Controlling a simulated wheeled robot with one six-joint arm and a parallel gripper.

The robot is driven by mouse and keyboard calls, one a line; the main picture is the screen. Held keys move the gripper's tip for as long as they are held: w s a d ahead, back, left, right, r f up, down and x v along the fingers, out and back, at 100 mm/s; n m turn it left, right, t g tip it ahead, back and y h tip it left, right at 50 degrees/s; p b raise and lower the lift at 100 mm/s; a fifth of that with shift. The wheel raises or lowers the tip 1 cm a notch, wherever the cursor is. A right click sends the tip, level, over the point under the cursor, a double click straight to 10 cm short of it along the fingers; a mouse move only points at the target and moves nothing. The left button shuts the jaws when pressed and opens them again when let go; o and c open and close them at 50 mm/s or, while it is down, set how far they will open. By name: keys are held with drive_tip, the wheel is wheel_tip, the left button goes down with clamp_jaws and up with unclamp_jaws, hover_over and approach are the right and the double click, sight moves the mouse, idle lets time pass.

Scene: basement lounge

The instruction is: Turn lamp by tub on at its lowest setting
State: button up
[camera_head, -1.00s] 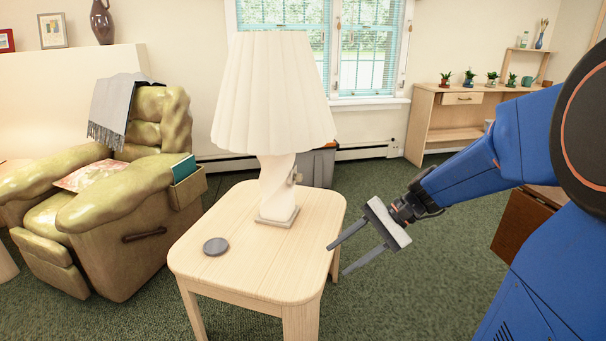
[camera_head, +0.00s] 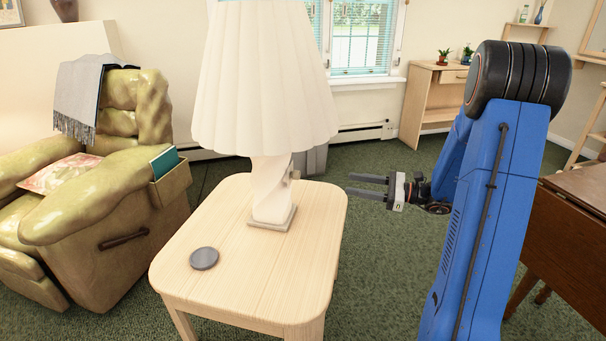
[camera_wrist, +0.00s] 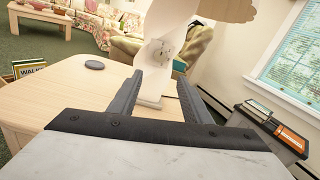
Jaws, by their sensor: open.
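A table lamp with a pleated cream shade (camera_head: 265,80) and a twisted white base (camera_head: 270,190) stands upright on a light wood side table (camera_head: 240,250). A small knob (camera_head: 293,174) sticks out on the right of the base, below the shade. In the wrist view the lamp base (camera_wrist: 152,75) stands ahead beyond the fingers, with the knob (camera_wrist: 163,52) facing the camera. My gripper (camera_head: 368,185) is open and empty, to the right of the table, fingers pointing left toward the lamp and apart from it. The bulb is hidden by the shade.
A grey round disc (camera_head: 204,258) lies on the table's front left. A green armchair (camera_head: 110,210) stands at left. A brown drop-leaf table (camera_head: 575,240) is at right. A desk (camera_head: 435,100) stands at the back.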

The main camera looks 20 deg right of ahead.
sight(296, 175)
drive_tip(key=x, duration=1.7)
drive_tip(key=shift+a, duration=0.2)
drive_tip(key=shift+c, duration=0.6)
drive_tip(key=c, duration=0.9)
